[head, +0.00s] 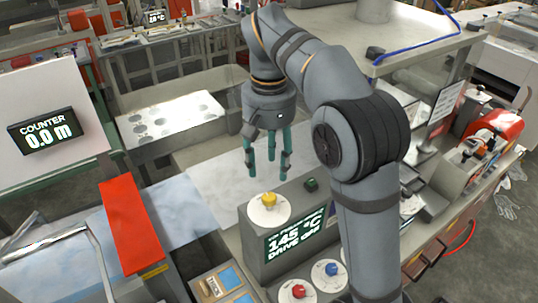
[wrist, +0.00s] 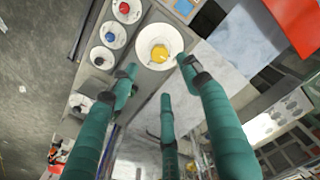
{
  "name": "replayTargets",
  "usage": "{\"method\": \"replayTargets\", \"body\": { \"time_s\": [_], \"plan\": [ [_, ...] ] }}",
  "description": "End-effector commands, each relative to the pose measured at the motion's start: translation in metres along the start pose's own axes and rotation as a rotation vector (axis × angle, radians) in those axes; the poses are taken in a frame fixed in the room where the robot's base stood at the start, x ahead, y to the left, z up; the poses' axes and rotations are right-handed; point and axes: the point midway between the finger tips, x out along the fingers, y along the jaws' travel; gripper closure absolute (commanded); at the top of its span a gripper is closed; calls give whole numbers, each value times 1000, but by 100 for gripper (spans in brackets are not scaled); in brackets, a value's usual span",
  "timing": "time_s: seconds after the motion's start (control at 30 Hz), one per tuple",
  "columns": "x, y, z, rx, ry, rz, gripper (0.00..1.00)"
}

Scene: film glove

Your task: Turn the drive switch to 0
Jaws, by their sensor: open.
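A yellow knob (head: 269,199) sits on a round white dial (head: 264,219) on top of a grey control box (head: 255,243). The knob also shows in the wrist view (wrist: 159,53); its pointing direction is hard to tell. The box's display (head: 295,236) reads 145 °C and a DRIVE line whose last word is unclear. My gripper (head: 268,163) has three teal fingers, spread and empty, pointing down above and slightly behind the yellow knob, apart from it. In the wrist view the fingertips (wrist: 158,80) surround the space just below the knob.
A red knob (head: 298,291) and a blue knob (head: 331,269) on white dials stand beside the box. A small green button (head: 311,184) is on the box top. A red bar (head: 131,225) lies to the left. A counter sign (head: 46,131) reads 0.0 m.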

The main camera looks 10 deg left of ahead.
Motion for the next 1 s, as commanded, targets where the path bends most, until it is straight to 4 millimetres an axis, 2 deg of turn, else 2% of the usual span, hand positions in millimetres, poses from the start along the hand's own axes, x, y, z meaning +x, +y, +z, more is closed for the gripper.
{"method": "replayTargets", "body": {
  "time_s": [0.13, 0.37, 0.8, 1.0],
  "plan": [
    [-13, 0, -1, 0, 1, 1, 52],
    [-20, 0, 0, 1, -1, 0, 52],
    [-18, 0, 0, 1, -2, -1, 52],
    [-3, 0, 1, -2, -6, 2, 52]
  ]
}}
